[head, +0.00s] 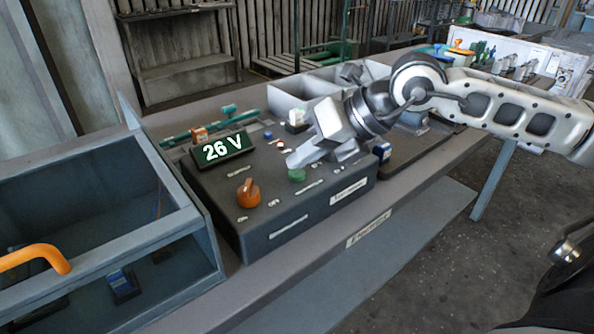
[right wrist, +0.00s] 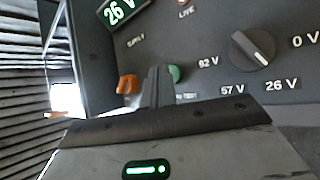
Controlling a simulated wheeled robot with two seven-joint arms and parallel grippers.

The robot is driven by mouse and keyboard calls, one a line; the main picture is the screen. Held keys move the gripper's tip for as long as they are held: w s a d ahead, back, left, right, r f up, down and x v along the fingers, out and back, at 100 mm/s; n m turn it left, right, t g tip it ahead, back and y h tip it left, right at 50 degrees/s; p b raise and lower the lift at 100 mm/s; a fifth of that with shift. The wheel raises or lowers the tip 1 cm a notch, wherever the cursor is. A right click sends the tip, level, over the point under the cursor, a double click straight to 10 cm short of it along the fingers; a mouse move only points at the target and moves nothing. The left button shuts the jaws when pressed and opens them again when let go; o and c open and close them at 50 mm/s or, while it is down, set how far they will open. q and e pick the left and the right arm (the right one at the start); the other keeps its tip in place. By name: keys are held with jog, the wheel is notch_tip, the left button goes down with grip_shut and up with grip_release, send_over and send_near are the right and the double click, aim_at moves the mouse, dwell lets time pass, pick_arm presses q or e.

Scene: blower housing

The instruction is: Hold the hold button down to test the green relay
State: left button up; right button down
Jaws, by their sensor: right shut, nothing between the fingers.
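The dark test box (head: 285,225) stands on the bench, its display (head: 222,148) reading 26 V. A green button (head: 297,174) on its top lies right by the fingertips of my right gripper (head: 293,161). In the right wrist view the shut, empty fingers (right wrist: 158,84) partly cover the green button (right wrist: 175,73) and the label beside it. I cannot tell whether they touch or press it. An orange knob (head: 248,194) is left of the button. A dark dial (right wrist: 252,50) points toward the 26 V label. I cannot make out a green relay for certain. My left gripper is out of view.
A blue-grey bin with a clear front (head: 180,235) stands left of the box, with an orange handle (head: 35,257) at the picture's left edge. Grey trays (head: 290,92) and a rail with an orange block (head: 200,134) lie behind.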

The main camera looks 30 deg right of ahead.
aim_at(304, 173)
jog(key=shift+f+b, duration=0.35)
jog(key=shift+b, duration=0.05)
dwell(2.2)
jog(key=shift+r+p, duration=0.65)
jog(key=shift+r, duration=0.2)
notch_tip(304, 173, up, 5)
jog(key=p, duration=0.4)
jog(key=shift+s, duration=0.1)
dwell(0.5)
